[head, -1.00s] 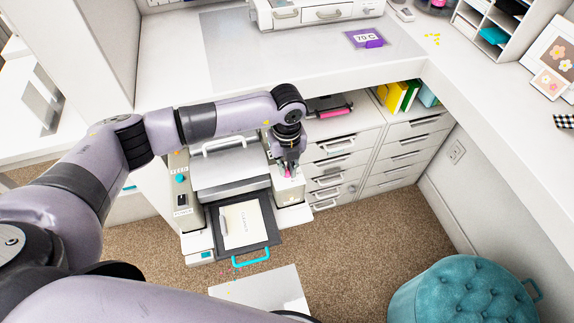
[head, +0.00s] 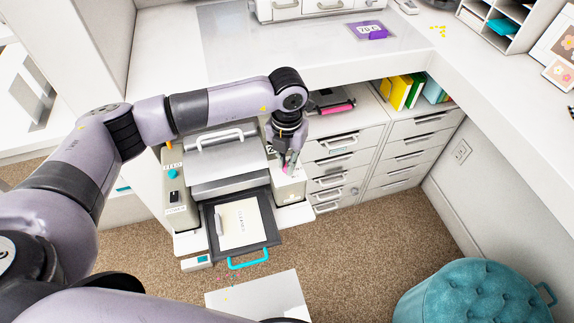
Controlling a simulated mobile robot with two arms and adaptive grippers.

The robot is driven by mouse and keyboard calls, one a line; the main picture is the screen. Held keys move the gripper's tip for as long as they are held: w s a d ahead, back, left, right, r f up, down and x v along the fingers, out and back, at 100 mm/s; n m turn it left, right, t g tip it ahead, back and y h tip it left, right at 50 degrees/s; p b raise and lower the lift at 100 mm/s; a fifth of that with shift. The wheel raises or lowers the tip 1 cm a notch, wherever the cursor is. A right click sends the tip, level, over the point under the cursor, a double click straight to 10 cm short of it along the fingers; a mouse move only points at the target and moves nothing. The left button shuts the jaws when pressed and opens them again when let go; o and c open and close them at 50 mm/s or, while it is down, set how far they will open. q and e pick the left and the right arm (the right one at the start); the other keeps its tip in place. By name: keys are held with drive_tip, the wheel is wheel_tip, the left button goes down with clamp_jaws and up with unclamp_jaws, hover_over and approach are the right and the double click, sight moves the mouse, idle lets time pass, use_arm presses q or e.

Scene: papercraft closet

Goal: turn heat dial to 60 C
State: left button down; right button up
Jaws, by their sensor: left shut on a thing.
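The heat press (head: 229,185) stands below the desk, with a white handle on its grey upper part. My left gripper (head: 286,167) points down at the right side of the press. It is shut on a small pink part, which looks like the heat dial (head: 285,168). The fingers hide most of the dial, and I cannot read its setting. My right gripper is not in view.
A dark tray (head: 241,222) with a cream sheet and cyan handle (head: 248,259) sticks out of the press front. White drawers (head: 337,160) stand close to the right of my gripper. A teal stool (head: 470,292) is at lower right.

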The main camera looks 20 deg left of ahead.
use_arm(q)
drive_tip(key=shift+m+b, duration=0.75)
drive_tip(key=shift+m, duration=0.45)
drive_tip(key=c, duration=1.7)
unclamp_jaws()
drive_tip(key=shift+r, duration=0.1)
wheel_tip(320, 180, up, 12)
drive_tip(key=shift+f, duration=0.1)
